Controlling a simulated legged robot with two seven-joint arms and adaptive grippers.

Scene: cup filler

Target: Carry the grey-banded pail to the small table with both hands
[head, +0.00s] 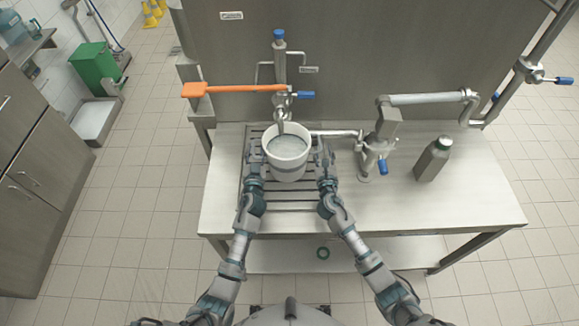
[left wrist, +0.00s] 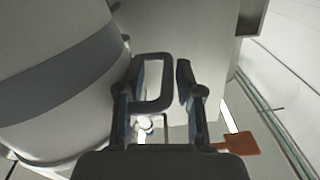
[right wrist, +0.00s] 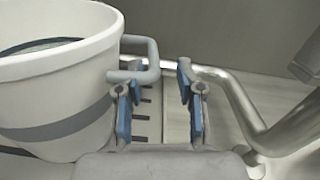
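The white grey-banded pail (head: 287,172) stands upright on a slatted grate on the steel counter, under a tap, with liquid inside. My left gripper (head: 256,160) is open beside the pail's left side; in the left wrist view, the pail (left wrist: 55,85) is at left and its handle (left wrist: 153,58) lies between the open fingers. My right gripper (head: 321,160) is open at the right side; in the right wrist view, the pail's other handle (right wrist: 153,60) is just ahead of the open fingers, its outer bar in line with the gap. Neither gripper is visibly closed on a handle.
The steel counter (head: 480,200) holds a grey bottle (head: 433,160) and a tap with a pipe (head: 377,150) close to my right gripper. An orange lever (head: 230,89) is behind the pail. A small steel stand (head: 30,45) with blue jugs is at upper left, near a green bin (head: 94,67).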

